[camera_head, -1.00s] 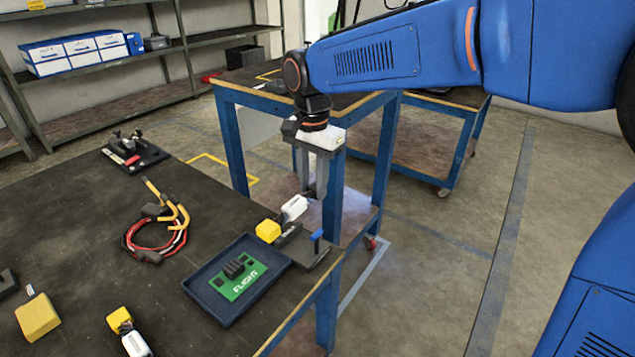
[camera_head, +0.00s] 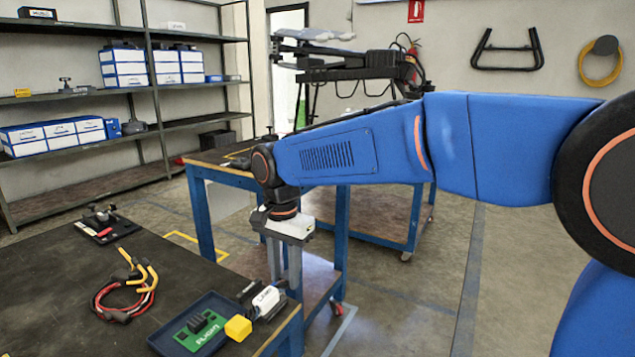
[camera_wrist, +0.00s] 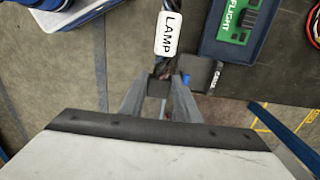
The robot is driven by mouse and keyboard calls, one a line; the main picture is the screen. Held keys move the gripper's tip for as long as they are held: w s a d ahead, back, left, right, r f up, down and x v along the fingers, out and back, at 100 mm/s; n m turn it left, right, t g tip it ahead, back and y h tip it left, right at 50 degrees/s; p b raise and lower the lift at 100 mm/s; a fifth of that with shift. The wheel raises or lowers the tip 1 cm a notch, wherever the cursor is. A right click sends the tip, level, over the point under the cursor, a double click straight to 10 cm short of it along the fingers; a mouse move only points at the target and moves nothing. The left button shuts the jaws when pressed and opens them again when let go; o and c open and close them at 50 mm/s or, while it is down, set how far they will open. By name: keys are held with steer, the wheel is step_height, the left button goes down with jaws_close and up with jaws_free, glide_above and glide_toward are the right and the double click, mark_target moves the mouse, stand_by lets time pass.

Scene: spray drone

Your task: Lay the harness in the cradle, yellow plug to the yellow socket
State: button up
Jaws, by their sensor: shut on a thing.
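My gripper (camera_wrist: 158,88) is shut on a dark braided cable, which I take for the harness (camera_wrist: 165,58). A white LAMP tag (camera_wrist: 168,32) is on it, and in the head view a yellow block (camera_head: 238,328), apparently its yellow plug, shows beside the white tag (camera_head: 267,303). The yellow block overlaps the tray's right side in that picture and appears raised. In the wrist view the yellow end is out of frame. My gripper (camera_head: 284,283) is beside the bench's right edge. I cannot pick out the cradle or the yellow socket with certainty.
A blue tray (camera_head: 160,342) holds a green FLIGHT board (camera_head: 200,333). A dark block with a blue part (camera_wrist: 197,72) sits at the bench edge. Red and black looped wires (camera_head: 125,298) and a black fixture (camera_head: 105,226) lie further left. A drone (camera_head: 345,68) stands behind.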

steer(key=w+d+f+n, duration=0.2)
steer(key=w+d+f, duration=0.4)
steer(key=d+f, duration=0.6)
steer(key=w+d+f+n, duration=0.2)
steer(key=w+d+f, duration=0.5)
steer(key=d+f, duration=0.5)
steer(key=w+d+f+n, duration=0.2)
steer(key=w+d+f, duration=0.4)
steer(key=f, duration=1.9)
steer(key=d, duration=0.6)
steer(key=shift+w+d, duration=0.2)
steer(key=shift+w, duration=0.05)
steer(key=shift+f, duration=0.1)
